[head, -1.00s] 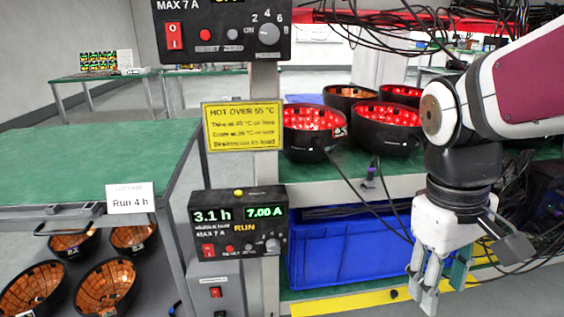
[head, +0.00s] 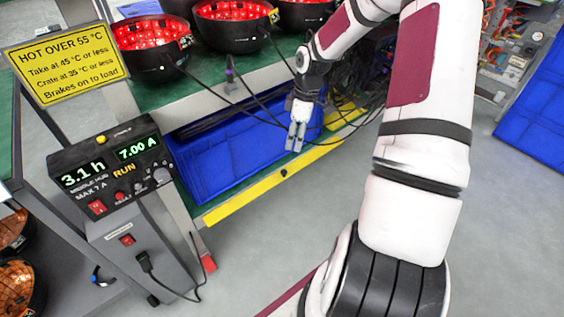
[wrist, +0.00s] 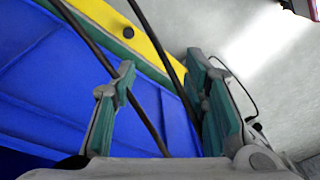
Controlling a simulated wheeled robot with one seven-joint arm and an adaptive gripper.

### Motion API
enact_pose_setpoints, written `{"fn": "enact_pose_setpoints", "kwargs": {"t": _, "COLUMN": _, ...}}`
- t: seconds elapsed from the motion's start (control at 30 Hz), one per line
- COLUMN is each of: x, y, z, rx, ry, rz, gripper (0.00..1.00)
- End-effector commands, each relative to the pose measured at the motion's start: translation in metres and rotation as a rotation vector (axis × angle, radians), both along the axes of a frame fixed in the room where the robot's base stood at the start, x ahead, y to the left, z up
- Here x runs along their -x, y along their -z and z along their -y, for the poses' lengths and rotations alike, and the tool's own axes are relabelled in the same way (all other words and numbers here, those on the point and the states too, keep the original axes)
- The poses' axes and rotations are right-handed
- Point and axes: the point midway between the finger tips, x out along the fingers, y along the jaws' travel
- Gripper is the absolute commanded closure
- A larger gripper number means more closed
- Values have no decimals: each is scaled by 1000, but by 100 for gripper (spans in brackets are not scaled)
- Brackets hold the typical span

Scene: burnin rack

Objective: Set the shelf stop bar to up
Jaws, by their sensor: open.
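The stop bar is a long yellow bar (head: 245,196) along the front edge of the lower shelf, low in front of a blue crate. A small black knob (head: 284,172) sits on it. In the wrist view the yellow bar (wrist: 155,50) and its dark knob (wrist: 128,32) lie beyond the fingertips. My gripper (head: 296,146) points down, open and empty, just above and behind the bar near the crate's right part. In the wrist view my gripper (wrist: 160,72) shows its green pads apart, with dark cables running across the view between them. Contact with the bar cannot be told.
The blue crate (head: 220,160) fills the lower shelf. Red-lit black bowls (head: 233,22) stand on the green shelf above, with cables hanging in front. A control box (head: 110,170) stands at left, reading 3.1 h and 7.00 A. Grey floor (head: 260,255) in front is clear.

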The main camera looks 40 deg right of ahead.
Motion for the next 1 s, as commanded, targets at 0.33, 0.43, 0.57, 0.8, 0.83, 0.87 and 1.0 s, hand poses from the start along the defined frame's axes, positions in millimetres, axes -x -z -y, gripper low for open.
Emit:
{"fn": "enact_pose_setpoints", "kwargs": {"t": 0.33, "x": -22, "y": 67, "z": 48, "rx": -120, "ry": -30, "rz": 205, "gripper": 60}}
{"fn": "enact_pose_setpoints", "kwargs": {"t": 0.43, "x": -24, "y": 73, "z": 52, "rx": -127, "ry": -31, "rz": 228, "gripper": 60}}
{"fn": "enact_pose_setpoints", "kwargs": {"t": 0.57, "x": -27, "y": 82, "z": 51, "rx": -128, "ry": -33, "rz": 234, "gripper": 60}}
{"fn": "enact_pose_setpoints", "kwargs": {"t": 0.8, "x": -37, "y": 120, "z": 40, "rx": -129, "ry": -34, "rz": 230, "gripper": 60}}
{"fn": "enact_pose_setpoints", "kwargs": {"t": 0.83, "x": -38, "y": 125, "z": 38, "rx": -129, "ry": -34, "rz": 230, "gripper": 60}}
{"fn": "enact_pose_setpoints", "kwargs": {"t": 0.87, "x": -40, "y": 130, "z": 36, "rx": -129, "ry": -33, "rz": 230, "gripper": 60}}
{"fn": "enact_pose_setpoints", "kwargs": {"t": 1.0, "x": -47, "y": 156, "z": 28, "rx": -128, "ry": -34, "rz": 230, "gripper": 60}}
